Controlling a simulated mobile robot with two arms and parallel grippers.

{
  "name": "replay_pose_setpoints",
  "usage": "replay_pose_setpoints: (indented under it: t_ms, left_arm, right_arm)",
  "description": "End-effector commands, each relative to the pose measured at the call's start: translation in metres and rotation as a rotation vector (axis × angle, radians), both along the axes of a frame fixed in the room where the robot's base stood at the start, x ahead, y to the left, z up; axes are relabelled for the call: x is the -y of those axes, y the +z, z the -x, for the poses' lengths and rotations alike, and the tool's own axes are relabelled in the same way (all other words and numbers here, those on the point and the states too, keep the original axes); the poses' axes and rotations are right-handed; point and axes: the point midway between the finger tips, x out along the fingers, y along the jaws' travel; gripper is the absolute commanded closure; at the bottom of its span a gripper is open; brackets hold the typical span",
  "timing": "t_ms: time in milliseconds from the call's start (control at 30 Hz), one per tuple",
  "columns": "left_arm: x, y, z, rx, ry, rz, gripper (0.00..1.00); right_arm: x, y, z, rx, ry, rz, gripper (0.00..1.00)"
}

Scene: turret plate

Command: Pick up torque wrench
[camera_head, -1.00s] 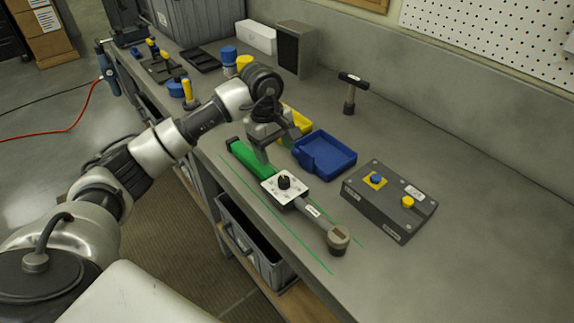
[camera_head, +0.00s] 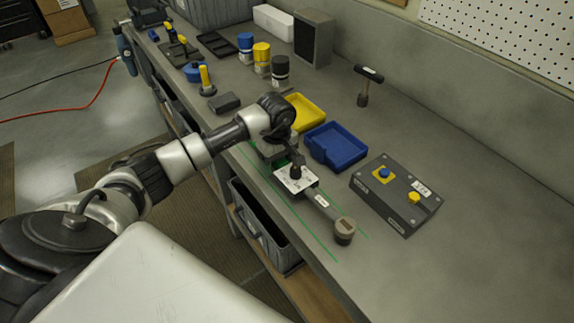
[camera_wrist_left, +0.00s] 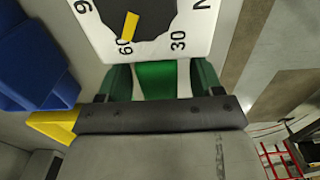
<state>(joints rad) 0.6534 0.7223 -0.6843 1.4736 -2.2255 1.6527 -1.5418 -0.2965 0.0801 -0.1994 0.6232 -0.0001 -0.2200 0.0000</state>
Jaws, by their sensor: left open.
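The torque wrench lies on the bench between two green lines; its grey shaft and round end (camera_head: 343,231) point toward the lower right. A white square dial plate (camera_head: 296,179) with a black knob sits along it. Its green handle is mostly hidden under my left gripper (camera_head: 277,158). In the left wrist view, the green handle (camera_wrist_left: 156,80) shows between my open left fingers, just below the dial plate (camera_wrist_left: 101,35). Contact with the fingers cannot be told. My right gripper is not in view.
A blue tray (camera_head: 350,143) and a yellow tray (camera_head: 307,104) lie behind the wrench. A grey control box (camera_head: 400,213) is to its right, and a T-handled tool (camera_head: 365,90) stands farther back. The bench's front edge runs close by, with a grey bin below.

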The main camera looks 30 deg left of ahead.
Motion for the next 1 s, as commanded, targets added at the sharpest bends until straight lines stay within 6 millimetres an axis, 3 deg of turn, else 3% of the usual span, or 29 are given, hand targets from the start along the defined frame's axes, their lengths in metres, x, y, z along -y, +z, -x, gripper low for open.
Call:
replay_pose_setpoints:
  t_ms: [267, 700, 1000]
  left_arm:
    - [0.0003, -0.0033, -0.0002, 0.001, -0.001, 0.000, 0.36]
    - [0.0002, -0.0029, -0.0002, 0.001, 0.000, 0.000, 1.00]
    - [0.0003, -0.0003, -0.0015, 0.006, 0.000, 0.003, 1.00]
  right_arm:
    - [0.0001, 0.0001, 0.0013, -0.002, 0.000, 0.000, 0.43]
    - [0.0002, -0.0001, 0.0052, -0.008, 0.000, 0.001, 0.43]
    - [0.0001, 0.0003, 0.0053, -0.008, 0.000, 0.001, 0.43]
